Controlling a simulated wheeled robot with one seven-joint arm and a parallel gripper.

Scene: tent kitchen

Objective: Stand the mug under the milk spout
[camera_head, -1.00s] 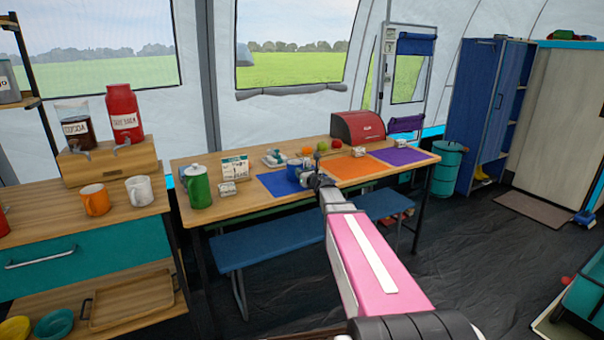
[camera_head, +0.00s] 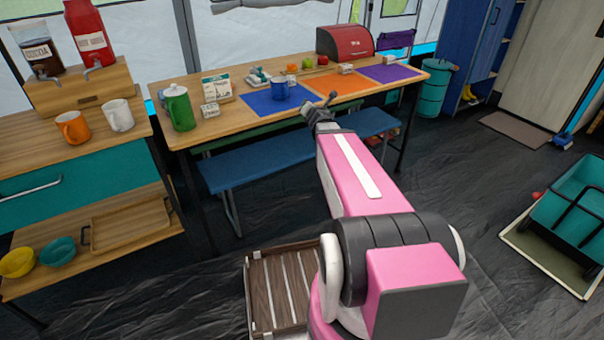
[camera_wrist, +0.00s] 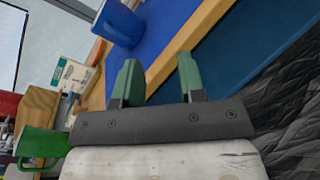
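A blue mug (camera_head: 280,88) stands on a blue mat on the dining table; it also shows in the wrist view (camera_wrist: 119,22). An orange mug (camera_head: 72,127) and a white mug (camera_head: 119,115) stand on the left counter. Above them, a cocoa dispenser (camera_head: 37,50) and a red dispenser (camera_head: 90,34) with small spouts sit on a wooden stand (camera_head: 82,92). Their small lettering is hard to read, and no mug is under either spout. My gripper (camera_head: 327,103) is at the table's front edge, right of the blue mug and apart from it. Its green fingers (camera_wrist: 158,78) are apart and empty.
On the table are a green jug (camera_head: 178,108), cards, fruit, an orange mat (camera_head: 336,84), a purple mat (camera_head: 390,73) and a red bread box (camera_head: 344,41). A blue bench (camera_head: 245,168) stands in front. A slatted crate (camera_head: 283,285) is on the floor beside my base.

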